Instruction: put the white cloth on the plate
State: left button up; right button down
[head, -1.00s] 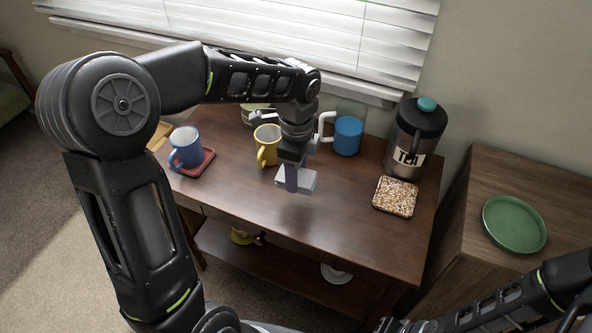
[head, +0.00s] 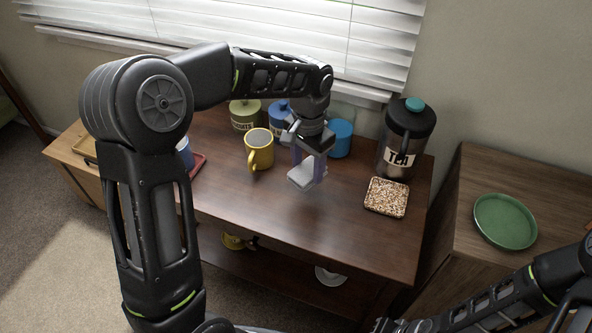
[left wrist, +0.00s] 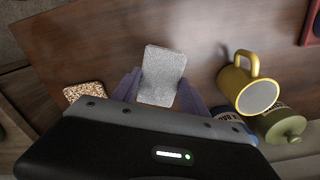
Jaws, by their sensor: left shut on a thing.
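The white cloth (head: 302,174) is a small pale rectangle held between the fingers of my left gripper (head: 309,168), above the dark wooden desk. In the left wrist view the cloth (left wrist: 161,76) sits between the two purple-grey fingers of the gripper (left wrist: 160,88). The green round plate (head: 505,221) lies on the lighter wooden cabinet at the right, well apart from the cloth, and looks empty. My right arm shows at the lower right of the head view; its gripper cannot be made out.
A yellow mug (head: 259,150), a blue mug (head: 339,138), canisters and a tea jar (head: 406,138) stand toward the back of the desk (head: 270,215). A speckled coaster (head: 386,197) lies near the right edge. A gap separates desk and cabinet (head: 470,185).

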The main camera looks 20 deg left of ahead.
aim_at(502, 223)
jog(key=k, duration=0.65)
jog(key=z, duration=2.4)
jog(key=k+j, duration=0.1)
jog(key=j, duration=0.35)
jog(key=k+j, duration=0.1)
jog(key=j, duration=0.4)
jog(key=k+j, duration=0.1)
jog(key=j, duration=0.35)
